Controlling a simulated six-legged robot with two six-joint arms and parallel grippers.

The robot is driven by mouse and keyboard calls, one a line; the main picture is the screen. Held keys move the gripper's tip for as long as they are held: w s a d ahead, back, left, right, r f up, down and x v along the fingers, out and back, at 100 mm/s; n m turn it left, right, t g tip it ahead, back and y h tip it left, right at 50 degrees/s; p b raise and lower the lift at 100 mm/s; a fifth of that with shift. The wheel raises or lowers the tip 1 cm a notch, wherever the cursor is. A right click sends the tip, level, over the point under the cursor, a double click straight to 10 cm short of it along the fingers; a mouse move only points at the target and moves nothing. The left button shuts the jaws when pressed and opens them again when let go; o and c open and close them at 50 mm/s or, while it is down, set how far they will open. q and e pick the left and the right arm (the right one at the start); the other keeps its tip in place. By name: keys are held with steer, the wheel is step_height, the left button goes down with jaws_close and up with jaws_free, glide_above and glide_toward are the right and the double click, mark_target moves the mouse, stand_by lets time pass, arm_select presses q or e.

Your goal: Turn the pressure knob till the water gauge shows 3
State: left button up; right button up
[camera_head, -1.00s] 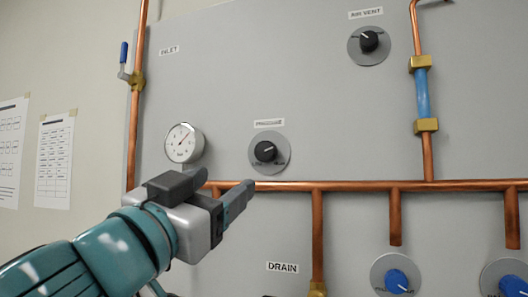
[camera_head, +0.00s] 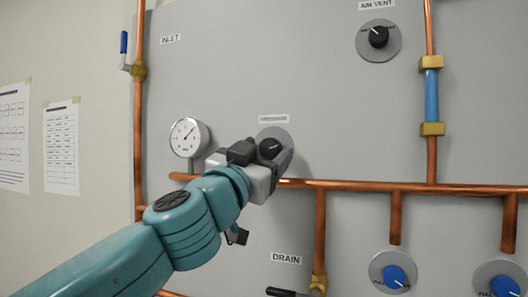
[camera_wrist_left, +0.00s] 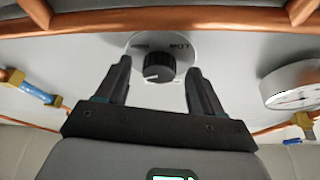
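The pressure knob (camera_head: 270,148) is black on a round grey plate, under a small label in the head view. It also shows in the left wrist view (camera_wrist_left: 158,67), between the fingers. My left gripper (camera_head: 267,150) is open, with one finger on each side of the knob; a gap shows between the fingers and the knob (camera_wrist_left: 158,85). The water gauge (camera_head: 189,137) is a white dial to the left of the knob; its needle points up and right, and its numbers are too small to read. My right gripper is not in view.
A horizontal copper pipe (camera_head: 400,187) runs just below the knob. A black air vent knob (camera_head: 378,37) sits at the upper right, and blue knobs (camera_head: 393,277) sit lower right. A blue-handled valve (camera_head: 124,48) is at the upper left.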

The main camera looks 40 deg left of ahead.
arm_select(q)
steer(key=shift+w+d+f, duration=0.1)
steer(key=shift+w+d, duration=0.15)
steer(key=shift+w, duration=0.05)
steer(key=c, duration=0.5)
steer(key=shift+a, duration=0.15)
steer(key=c, duration=0.5)
steer(key=shift+s+a, duration=0.1)
steer(key=shift+a, duration=0.05)
